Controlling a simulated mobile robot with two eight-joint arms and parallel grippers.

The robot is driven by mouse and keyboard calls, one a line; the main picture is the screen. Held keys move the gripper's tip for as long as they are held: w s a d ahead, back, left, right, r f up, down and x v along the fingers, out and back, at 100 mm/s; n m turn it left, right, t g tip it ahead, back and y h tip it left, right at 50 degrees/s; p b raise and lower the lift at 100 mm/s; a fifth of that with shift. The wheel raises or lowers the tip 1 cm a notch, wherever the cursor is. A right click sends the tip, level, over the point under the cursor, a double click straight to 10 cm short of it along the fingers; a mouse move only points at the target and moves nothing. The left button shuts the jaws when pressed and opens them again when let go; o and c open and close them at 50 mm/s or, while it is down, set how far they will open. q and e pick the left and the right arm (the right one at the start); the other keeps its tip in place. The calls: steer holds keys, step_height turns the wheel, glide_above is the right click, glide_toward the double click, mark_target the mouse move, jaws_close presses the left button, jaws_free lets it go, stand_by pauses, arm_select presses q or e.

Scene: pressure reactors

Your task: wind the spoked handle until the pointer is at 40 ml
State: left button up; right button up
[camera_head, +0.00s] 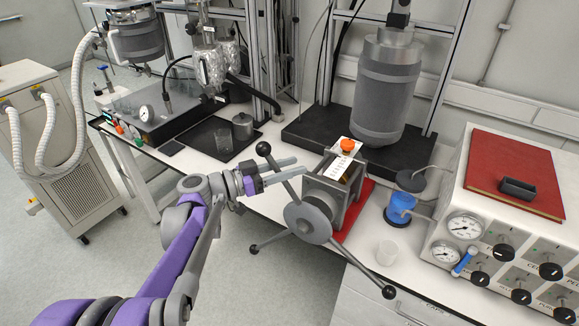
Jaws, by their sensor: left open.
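The spoked handle (308,222) is a grey hub with several spokes ending in black knobs, on the near side of a grey boxy device (345,190). One knob points up and left, one left and low, one right and low. My left gripper (302,166) is open, its fingers pointing right at the upper-left spoke, below its knob. I cannot tell whether the spoke lies between the fingers or whether they touch it. A white marked plate (337,163) lies on top of the device by an orange cap (347,145). Pointer and marks are too small to read. My right gripper is not in view.
The device stands on a red mat (355,212) on the white bench. A large grey reactor vessel (384,90) stands behind it. A blue container (400,207), a clear cup (388,252) and a gauge panel (500,262) are at right.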

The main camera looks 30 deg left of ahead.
arm_select(q)
jaws_close()
stand_by(1.3)
